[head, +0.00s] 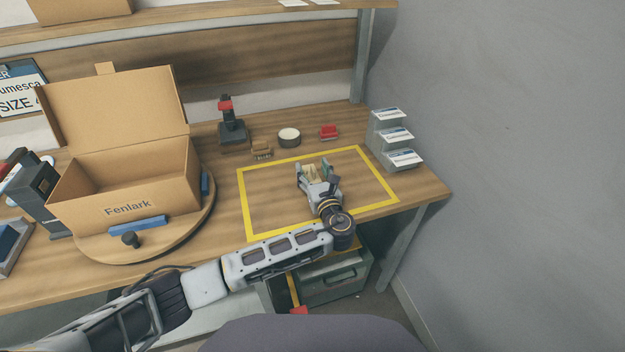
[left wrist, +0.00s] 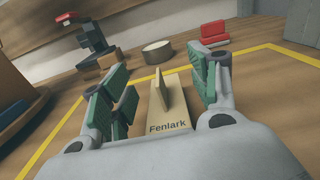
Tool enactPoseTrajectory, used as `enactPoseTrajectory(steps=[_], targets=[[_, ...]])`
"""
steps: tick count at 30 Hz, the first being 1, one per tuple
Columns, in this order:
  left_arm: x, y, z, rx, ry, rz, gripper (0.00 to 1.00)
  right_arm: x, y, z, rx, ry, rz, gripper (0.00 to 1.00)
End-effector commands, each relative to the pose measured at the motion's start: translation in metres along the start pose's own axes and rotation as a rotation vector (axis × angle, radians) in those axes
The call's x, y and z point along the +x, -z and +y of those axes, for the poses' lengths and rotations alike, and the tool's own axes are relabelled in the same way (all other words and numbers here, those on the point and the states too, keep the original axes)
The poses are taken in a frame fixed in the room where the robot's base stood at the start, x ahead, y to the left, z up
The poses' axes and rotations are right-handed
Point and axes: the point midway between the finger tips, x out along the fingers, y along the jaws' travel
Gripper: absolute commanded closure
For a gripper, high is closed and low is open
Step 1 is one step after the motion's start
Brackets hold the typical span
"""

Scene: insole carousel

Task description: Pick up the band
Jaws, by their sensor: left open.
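The band (left wrist: 172,118) is a tan piece marked "Fenlark" with a thin upright part standing from its flat base. It sits inside the yellow-taped area on the table. In the head view the band (head: 311,171) is partly hidden by my left gripper (head: 314,168). My left gripper is open, with its green-padded fingers on either side of the band. In the left wrist view the gripper (left wrist: 158,85) shows gaps between the upright part and both pads. I cannot tell how high the fingertips are above the table. My right gripper is not in view.
An open Fenlark box (head: 125,185) stands on a round wooden turntable (head: 190,222) at left. A tiered grey rack (head: 383,140) stands right.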

Motion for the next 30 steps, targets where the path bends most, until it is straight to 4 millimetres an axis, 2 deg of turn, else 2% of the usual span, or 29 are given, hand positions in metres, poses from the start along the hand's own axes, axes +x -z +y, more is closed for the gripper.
enactPoseTrajectory(steps=[15,16,24,30], targets=[[0.0033,0.0001,0.0001,0.0,0.0,0.001,0.39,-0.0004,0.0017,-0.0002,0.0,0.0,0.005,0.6],[0.0033,0.0001,0.0001,0.0,0.0,0.001,0.41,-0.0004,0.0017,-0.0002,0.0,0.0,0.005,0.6],[0.0032,0.0002,0.0001,0.0,0.0,0.001,0.74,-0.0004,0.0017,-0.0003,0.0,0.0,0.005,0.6],[0.0032,0.0002,0.0001,0.0,0.0,0.001,0.74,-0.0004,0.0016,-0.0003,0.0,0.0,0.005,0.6]])
